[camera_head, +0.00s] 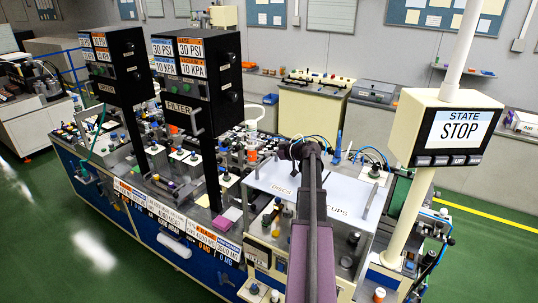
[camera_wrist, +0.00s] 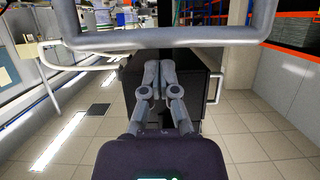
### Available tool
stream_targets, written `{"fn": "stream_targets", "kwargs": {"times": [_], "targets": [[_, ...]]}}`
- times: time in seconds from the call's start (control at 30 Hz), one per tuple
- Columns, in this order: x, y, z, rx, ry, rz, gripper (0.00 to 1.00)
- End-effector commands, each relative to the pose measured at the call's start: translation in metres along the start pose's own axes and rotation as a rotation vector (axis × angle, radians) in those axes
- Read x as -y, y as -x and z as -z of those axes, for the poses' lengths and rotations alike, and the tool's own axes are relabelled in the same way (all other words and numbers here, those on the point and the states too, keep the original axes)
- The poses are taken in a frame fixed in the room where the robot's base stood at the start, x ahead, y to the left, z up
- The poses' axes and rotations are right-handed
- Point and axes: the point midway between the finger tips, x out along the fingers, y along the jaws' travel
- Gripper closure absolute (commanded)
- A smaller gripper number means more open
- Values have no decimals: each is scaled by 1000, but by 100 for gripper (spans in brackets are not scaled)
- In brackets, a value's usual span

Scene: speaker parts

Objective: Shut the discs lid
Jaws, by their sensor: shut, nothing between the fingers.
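The white panel marked DISCS (camera_head: 272,178) is in the head view, left of my arm. It looks roughly flat, but I cannot tell whether it is fully shut. The panel marked CUPS (camera_head: 345,197) is beside it on the right, and my arm hides the part between them. My gripper (camera_head: 296,150) is above the back of these panels. In the wrist view my gripper (camera_wrist: 157,88) is shut and empty, with its fingers together. A thick grey bar (camera_wrist: 165,38) crosses close to the camera; I cannot tell whether it touches the fingers.
A black FILTER box (camera_head: 195,80) stands on a post at the left. A STATE display reading STOP (camera_head: 460,130) stands on a pole at the right. Several small bottles and fittings crowd the bench. A dark box (camera_wrist: 190,75) is behind my fingers in the wrist view.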

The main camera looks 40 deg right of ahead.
Motion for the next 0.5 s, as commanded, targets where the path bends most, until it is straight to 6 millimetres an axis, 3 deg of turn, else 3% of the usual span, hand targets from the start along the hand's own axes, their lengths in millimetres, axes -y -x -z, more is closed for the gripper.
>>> {"fn": "stream_targets", "kwargs": {"times": [0.4,0.5], "targets": [[8,2,39,0,4,12,100],[9,24,38,0,3,10,100]]}}
